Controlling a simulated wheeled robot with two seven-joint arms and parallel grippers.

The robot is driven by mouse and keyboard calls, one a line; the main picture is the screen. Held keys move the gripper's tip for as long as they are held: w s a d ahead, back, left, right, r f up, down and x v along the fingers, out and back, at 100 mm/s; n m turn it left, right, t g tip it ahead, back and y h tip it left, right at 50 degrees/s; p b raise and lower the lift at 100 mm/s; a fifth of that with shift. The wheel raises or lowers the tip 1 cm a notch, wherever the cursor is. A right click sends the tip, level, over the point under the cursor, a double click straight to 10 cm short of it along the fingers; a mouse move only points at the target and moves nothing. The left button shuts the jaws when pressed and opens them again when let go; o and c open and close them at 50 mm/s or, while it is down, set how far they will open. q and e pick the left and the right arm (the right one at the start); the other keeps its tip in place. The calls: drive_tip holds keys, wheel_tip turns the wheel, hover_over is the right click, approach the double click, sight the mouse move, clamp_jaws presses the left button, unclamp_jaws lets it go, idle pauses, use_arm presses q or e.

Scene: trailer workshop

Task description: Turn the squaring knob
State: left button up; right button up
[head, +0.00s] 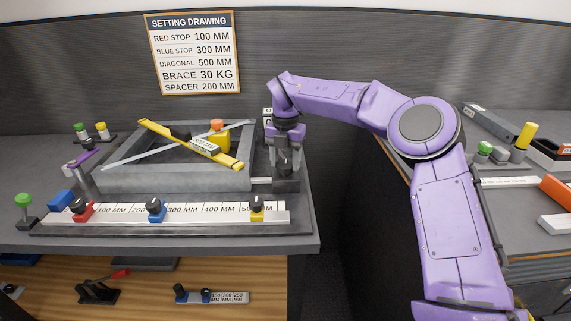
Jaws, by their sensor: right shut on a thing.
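My right gripper (286,165) points straight down at the right end of a grey rectangular frame (170,182) on the bench. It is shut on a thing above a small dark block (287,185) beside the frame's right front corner. The fingers hide most of the held thing; by its place it looks like the squaring knob, but its shape and turn angle cannot be seen. A light bar (261,181) joins the block to the frame. My left gripper is not in view.
A yellow bar (165,134) and a grey strip lie across the frame. In front is a ruler rail (190,219) with red (83,211), blue (156,212) and yellow (257,212) stops. A setting drawing sign (192,53) hangs behind. A dark gap (345,190) separates the right bench.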

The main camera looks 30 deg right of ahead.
sight(286, 164)
drive_tip(key=o, duration=1)
drive_tip(key=shift+o, duration=0.2)
wheel_tip(286, 164, up, 11)
drive_tip(key=p, duration=0.1)
drive_tip(key=shift+f, duration=0.2)
drive_tip(key=shift+d+f, duration=0.1)
